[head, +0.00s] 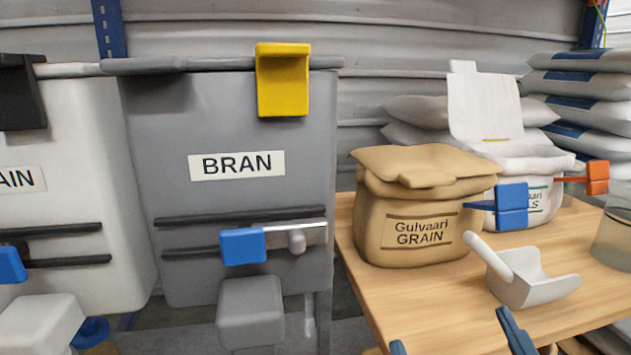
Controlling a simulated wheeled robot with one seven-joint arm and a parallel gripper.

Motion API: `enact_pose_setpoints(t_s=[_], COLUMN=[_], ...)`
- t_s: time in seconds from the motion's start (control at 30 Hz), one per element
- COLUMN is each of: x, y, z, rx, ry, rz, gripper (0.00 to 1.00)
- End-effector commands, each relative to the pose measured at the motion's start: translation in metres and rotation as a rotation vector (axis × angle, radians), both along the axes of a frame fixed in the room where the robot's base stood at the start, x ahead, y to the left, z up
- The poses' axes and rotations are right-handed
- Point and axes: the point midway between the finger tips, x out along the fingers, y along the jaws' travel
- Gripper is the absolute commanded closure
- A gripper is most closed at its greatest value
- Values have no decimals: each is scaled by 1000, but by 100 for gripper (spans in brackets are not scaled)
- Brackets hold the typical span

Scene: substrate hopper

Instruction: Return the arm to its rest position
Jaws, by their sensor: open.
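My gripper (455,335) shows only as two dark blue fingertips at the bottom edge, in front of the wooden table. The fingertips are wide apart, with nothing visible between them. The rest of my gripper and my arm are out of the picture.
A grey BRAN hopper (237,120) and a white hopper (70,190) stand at the left. The wooden table (390,302) at the right bears a brown GRAIN sack (415,205), a white sack (535,162) and a white scoop (530,285). Stacked sacks (582,90) stand behind.

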Motion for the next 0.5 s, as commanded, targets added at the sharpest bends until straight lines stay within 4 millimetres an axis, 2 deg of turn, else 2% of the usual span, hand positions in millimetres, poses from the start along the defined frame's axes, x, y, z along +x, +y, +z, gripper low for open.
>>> enact_pose_setpoints(t_s=[0.03,0.2,0.4,0.5], x=[-15,-66,-137,-172], y=[0,-9,-26,-38], z=[-19,-68,-114,-130], rx=[56,219,365,416], ry=[40,144,264,321], rz=[4,1,-7,-12], gripper=[0,0,0,0])
